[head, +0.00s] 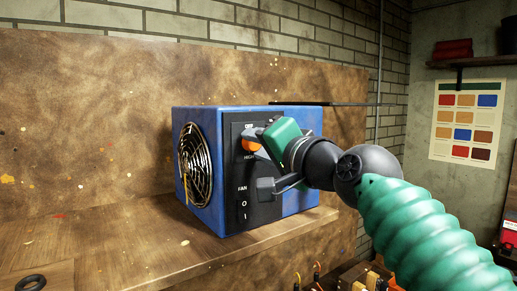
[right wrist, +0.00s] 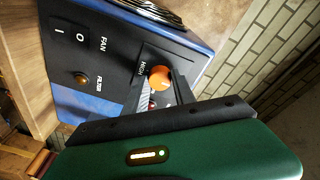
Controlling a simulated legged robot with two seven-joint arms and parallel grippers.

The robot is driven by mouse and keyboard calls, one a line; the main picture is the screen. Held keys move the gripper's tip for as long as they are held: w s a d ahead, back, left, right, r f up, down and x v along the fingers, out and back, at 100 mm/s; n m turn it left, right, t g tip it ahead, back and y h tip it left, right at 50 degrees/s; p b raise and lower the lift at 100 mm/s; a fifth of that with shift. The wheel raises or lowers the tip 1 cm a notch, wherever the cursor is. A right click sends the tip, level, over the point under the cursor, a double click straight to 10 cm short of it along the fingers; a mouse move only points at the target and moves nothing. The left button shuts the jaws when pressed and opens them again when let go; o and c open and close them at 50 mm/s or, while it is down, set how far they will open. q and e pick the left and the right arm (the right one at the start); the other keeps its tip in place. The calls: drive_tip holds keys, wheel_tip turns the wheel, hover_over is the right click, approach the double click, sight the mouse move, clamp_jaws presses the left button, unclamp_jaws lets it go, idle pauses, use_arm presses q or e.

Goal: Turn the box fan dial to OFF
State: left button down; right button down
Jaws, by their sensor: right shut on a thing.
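The blue box fan (head: 222,114) stands on a wooden bench with its round grille facing left and its black control panel (head: 241,208) facing right. The orange dial (head: 249,145) sits on the upper panel, with OFF printed above it and HIGH below it. It also shows in the right wrist view (right wrist: 160,77). My right gripper (head: 256,149) is at the panel, shut on the dial, with the dial between its fingertips (right wrist: 163,88). I cannot tell which mark the dial points to. The fingers hide part of the panel. My left gripper is not in view.
Below the dial are a FAN label and a switch marked O and I (right wrist: 70,35). A brown knob (right wrist: 81,79) sits by a FILTER label in the right wrist view. A black ring (head: 30,283) lies on the bench at left. The bench left of the fan is mostly clear.

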drive_tip(key=shift+w+a+f, duration=0.1)
drive_tip(key=shift+f, duration=0.3)
drive_tip(key=c, duration=1.1)
unclamp_jaws()
drive_tip(key=shift+r, duration=0.1)
drive_tip(key=shift+c, duration=0.2)
drive_tip(key=shift+o, duration=0.5)
drive_tip(key=shift+w+r, duration=0.1)
drive_tip(key=b+v, duration=0.6)
drive_tip(key=v, duration=1.1)
drive_tip(key=shift+b, duration=0.35)
drive_tip(key=shift+w, duration=0.15)
